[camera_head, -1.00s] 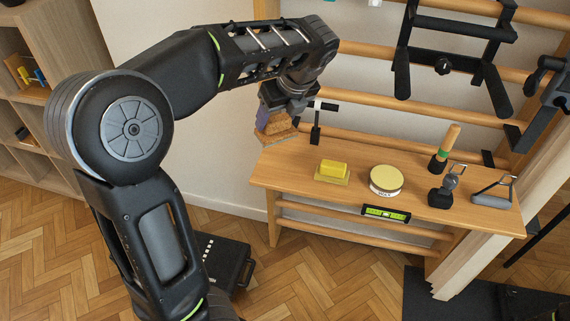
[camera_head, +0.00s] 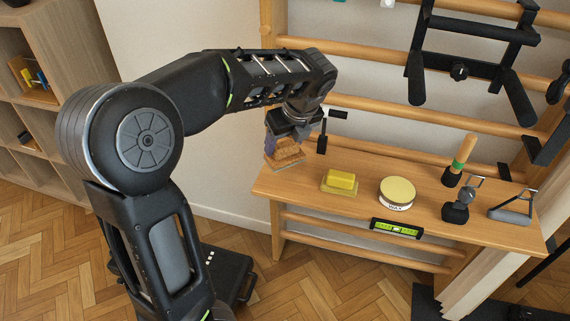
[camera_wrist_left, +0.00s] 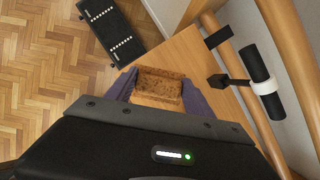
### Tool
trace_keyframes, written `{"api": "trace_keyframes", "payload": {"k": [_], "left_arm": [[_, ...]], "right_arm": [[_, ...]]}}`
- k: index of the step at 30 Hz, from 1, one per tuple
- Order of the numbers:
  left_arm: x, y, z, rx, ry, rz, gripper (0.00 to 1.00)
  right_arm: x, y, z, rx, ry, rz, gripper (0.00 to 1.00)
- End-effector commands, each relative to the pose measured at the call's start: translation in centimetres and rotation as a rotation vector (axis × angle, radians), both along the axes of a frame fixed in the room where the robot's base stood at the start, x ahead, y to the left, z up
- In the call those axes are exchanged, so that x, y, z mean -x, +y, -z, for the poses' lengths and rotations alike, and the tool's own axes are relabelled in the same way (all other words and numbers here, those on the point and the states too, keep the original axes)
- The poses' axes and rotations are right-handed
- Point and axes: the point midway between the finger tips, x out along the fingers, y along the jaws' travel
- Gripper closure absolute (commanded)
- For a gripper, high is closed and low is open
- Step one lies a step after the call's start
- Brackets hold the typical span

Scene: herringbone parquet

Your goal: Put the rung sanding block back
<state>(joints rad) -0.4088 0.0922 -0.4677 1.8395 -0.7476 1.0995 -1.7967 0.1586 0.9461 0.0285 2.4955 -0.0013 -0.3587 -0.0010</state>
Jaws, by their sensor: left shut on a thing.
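The sanding block (camera_head: 287,154) is a brown, cork-like block with a paler lower layer. My left gripper (camera_head: 284,146) is shut on it, at the left end of the wooden bench top (camera_head: 300,190). In the left wrist view the block (camera_wrist_left: 158,88) sits between the purple-grey fingers (camera_wrist_left: 158,96), beside the edge of the bench top (camera_wrist_left: 190,62). I cannot tell whether its underside touches the bench. My right gripper is not in view.
On the bench stand a yellow block on a pad (camera_head: 340,181), a round tin (camera_head: 397,192), a wooden-handled tool (camera_head: 461,160) and black tools (camera_head: 457,208). A black post (camera_head: 322,135) rises just right of the block.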

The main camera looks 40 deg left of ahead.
Motion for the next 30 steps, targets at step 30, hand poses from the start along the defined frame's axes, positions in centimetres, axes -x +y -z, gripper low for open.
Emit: {"api": "trace_keyframes", "payload": {"k": [30], "left_arm": [[0.0,0.0,6.0,0.001,0.000,0.000,0.80]], "right_arm": [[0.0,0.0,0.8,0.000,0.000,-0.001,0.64]]}}
